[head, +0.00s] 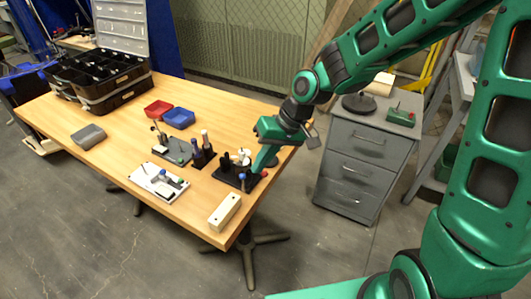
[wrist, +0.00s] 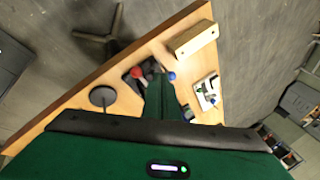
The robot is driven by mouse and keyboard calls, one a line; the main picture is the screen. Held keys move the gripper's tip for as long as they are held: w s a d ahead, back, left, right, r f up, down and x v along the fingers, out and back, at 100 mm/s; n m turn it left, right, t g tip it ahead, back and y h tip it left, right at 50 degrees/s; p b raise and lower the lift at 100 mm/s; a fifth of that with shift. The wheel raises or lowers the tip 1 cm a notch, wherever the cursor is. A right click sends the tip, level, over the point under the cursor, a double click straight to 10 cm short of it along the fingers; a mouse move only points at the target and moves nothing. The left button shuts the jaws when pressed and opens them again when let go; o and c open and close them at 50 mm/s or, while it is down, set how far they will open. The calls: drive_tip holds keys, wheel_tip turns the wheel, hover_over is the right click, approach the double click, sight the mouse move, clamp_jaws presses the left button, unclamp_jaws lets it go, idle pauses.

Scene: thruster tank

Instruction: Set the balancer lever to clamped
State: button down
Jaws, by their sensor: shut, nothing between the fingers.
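A black-based fixture (head: 228,178) with pale upright parts stands near the right end of the wooden table; I take it for the balancer. A blue-knobbed lever (head: 243,178) rises at its front; its blue knob (wrist: 171,76) also shows in the wrist view. A red ball (wrist: 136,72) shows on the other side of the fingers. My gripper (head: 257,169) points down at this fixture, its shut fingers (wrist: 158,80) between the two knobs and empty. The fingers hide part of the fixture. I cannot tell whether they touch the lever, nor read any clamped marking.
A cream block (head: 225,212) lies at the table's front corner. A white-based fixture (head: 158,181), a grey-based fixture (head: 172,150) and a dark holder (head: 203,155) stand to the left. Red (head: 158,109) and blue (head: 179,118) bins lie behind. A grey drawer cabinet (head: 365,150) stands right.

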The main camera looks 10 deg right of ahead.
sight(243, 183)
drive_tip(key=shift+x, duration=1.6)
drive_tip(key=shift+a, duration=0.1)
drive_tip(key=shift+w+a+r, duration=0.15)
drive_tip(key=shift+w+a, duration=0.15)
drive_tip(key=shift+w, duration=0.05)
drive_tip(key=shift+s+d, duration=0.15)
drive_tip(key=shift+s+d+f, duration=0.25)
drive_tip(key=shift+s+d, duration=0.1)
drive_tip(key=shift+d, duration=0.05)
drive_tip(key=shift+r, duration=0.1)
